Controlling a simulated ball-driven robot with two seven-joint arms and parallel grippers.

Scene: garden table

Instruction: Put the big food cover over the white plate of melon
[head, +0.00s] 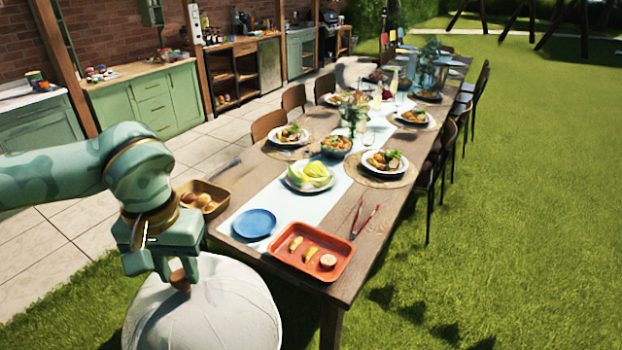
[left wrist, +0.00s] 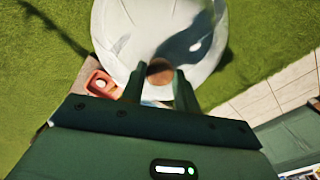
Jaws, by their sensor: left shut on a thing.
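The big food cover (head: 205,312) is a pale, domed cover with a brown knob on top. My left gripper (head: 180,272) is shut on that knob (head: 181,281) and holds the cover in front of the table's near end, over the grass. In the left wrist view the cover (left wrist: 135,28) hangs beyond the fingers (left wrist: 160,88), with the brown knob between them. The white plate of melon (head: 309,177) sits uncovered on the light runner, farther along the table. My right gripper is not in view.
On the near end of the wooden table (head: 341,289) are a red-orange tray (head: 338,262) with food pieces, a blue plate (head: 254,223), a bread basket (head: 203,197) and tongs (head: 367,222). A salad bowl (head: 336,146) and filled plates stand close behind the melon.

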